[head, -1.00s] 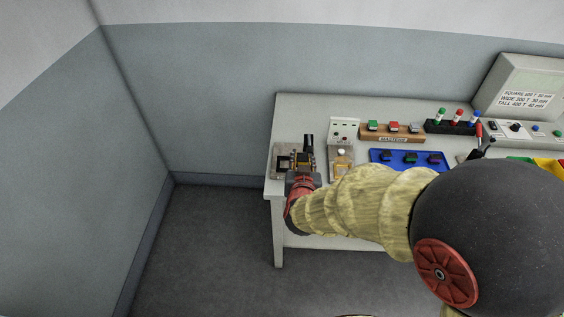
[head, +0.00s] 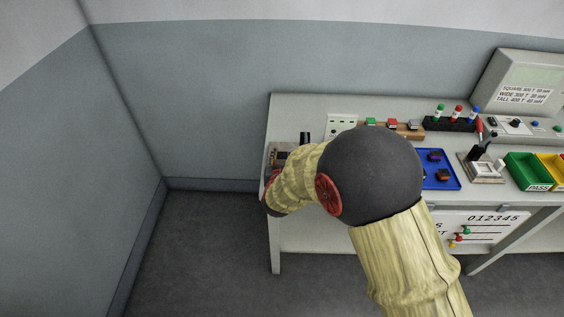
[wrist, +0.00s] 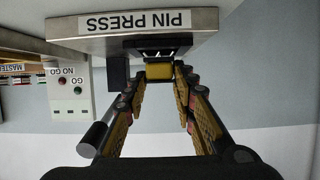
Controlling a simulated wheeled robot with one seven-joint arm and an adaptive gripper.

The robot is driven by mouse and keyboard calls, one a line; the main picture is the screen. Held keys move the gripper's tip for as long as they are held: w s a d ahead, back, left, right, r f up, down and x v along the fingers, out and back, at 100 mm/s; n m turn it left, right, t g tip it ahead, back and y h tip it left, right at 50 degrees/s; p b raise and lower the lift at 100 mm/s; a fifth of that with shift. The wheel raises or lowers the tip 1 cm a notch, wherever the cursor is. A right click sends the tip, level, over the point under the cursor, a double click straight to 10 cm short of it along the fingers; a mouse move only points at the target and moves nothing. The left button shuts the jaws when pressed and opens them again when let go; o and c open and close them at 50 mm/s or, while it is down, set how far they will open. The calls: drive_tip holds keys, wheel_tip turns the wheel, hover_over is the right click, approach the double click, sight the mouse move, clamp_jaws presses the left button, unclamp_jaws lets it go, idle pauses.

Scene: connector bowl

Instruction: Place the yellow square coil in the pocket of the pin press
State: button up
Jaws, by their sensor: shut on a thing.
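The pin press (wrist: 190,22) fills the top of the wrist view, upside down, with its label on the front plate. My gripper (wrist: 160,72) is shut on the yellow square coil (wrist: 159,72), right at the edge of the press under its label. The coil shows as a small yellow block between the fingertips. Whether it touches the press or lies in the pocket, I cannot tell; the pocket is hidden. In the head view only a part of the press (head: 281,156) shows at the left end of the bench, and my arm hides the gripper and coil.
A NO GO/GO box (wrist: 68,91) stands beside the press. A black lever (wrist: 92,140) sticks out near my fingers. The blue tray (head: 444,183) with parts, the masters rack (head: 380,128) and the green PASS bin (head: 527,172) lie to the right.

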drive_tip(key=shift+f, duration=0.35)
drive_tip(key=shift+f, duration=0.3)
drive_tip(key=o, duration=1.1)
drive_tip(key=shift+s+f, duration=0.1)
drive_tip(key=shift+r, duration=0.3)
drive_tip(key=p+v, duration=0.3)
drive_tip(key=v, duration=0.9)
